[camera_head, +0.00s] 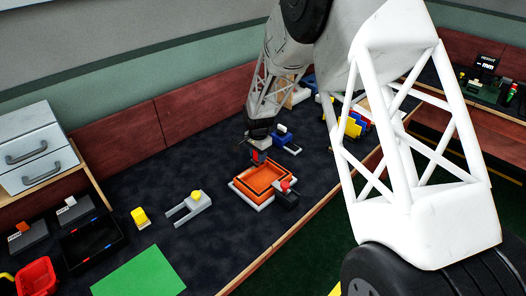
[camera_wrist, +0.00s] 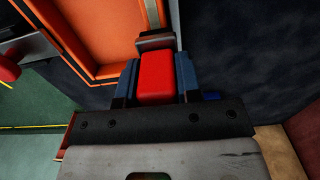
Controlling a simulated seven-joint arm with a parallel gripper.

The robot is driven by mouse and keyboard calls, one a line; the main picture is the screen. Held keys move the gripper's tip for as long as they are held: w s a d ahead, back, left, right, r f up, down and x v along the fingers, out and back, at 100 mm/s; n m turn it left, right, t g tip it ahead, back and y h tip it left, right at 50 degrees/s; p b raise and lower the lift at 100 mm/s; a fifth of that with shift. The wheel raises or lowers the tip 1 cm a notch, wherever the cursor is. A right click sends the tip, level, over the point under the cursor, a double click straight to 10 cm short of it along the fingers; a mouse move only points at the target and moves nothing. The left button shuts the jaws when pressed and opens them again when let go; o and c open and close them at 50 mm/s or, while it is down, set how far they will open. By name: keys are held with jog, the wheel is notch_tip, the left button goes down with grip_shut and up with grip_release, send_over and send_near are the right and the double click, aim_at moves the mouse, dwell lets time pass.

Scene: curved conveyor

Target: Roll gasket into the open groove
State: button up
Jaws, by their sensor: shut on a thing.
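An orange square frame with a raised rim (camera_head: 241,187) sits on a white base on the dark table, and its rim and inner floor also fill the upper left of the wrist view (camera_wrist: 105,72). My gripper (camera_wrist: 157,82) is shut on a red block-like handle (camera_wrist: 157,76) with a grey metal end (camera_wrist: 155,41). In the head view my gripper (camera_head: 259,150) is low at the frame's back edge. A pale strip (camera_wrist: 152,12) runs along the frame's side beyond the metal end. I cannot tell whether it is gasket or bare groove, or whether the tool touches it.
A dark block with a red knob (camera_head: 286,187) stands at the frame's right corner. A blue device (camera_head: 286,141) stands behind it, and a grey fixture with a yellow knob (camera_head: 195,199) to the left. A green mat (camera_head: 140,273) lies front left. The table's front edge is close to the frame.

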jog(key=shift+s+a, duration=3.75)
jog(key=shift+w+d, duration=1.45)
jog(key=shift+d, duration=0.05)
jog(key=shift+w+d+r, duration=0.1)
jog(key=shift+w+d, duration=0.15)
jog(key=shift+w, duration=0.05)
jog(key=shift+w+d, duration=1.55)
jog(key=shift+d, duration=0.05)
jog(key=shift+w+d+f, duration=0.2)
jog(key=shift+w+d, duration=1.15)
jog(key=shift+w+d+r, duration=0.15)
jog(key=shift+w+d, duration=0.05)
jog(key=shift+w, duration=0.05)
jog(key=shift+w+d+r, duration=0.1)
jog(key=shift+d+r, duration=0.05)
jog(key=shift+r, duration=0.45)
jog(key=shift+w+d+r, duration=0.1)
jog(key=shift+r, duration=3.3)
jog(key=shift+f, duration=0.2)
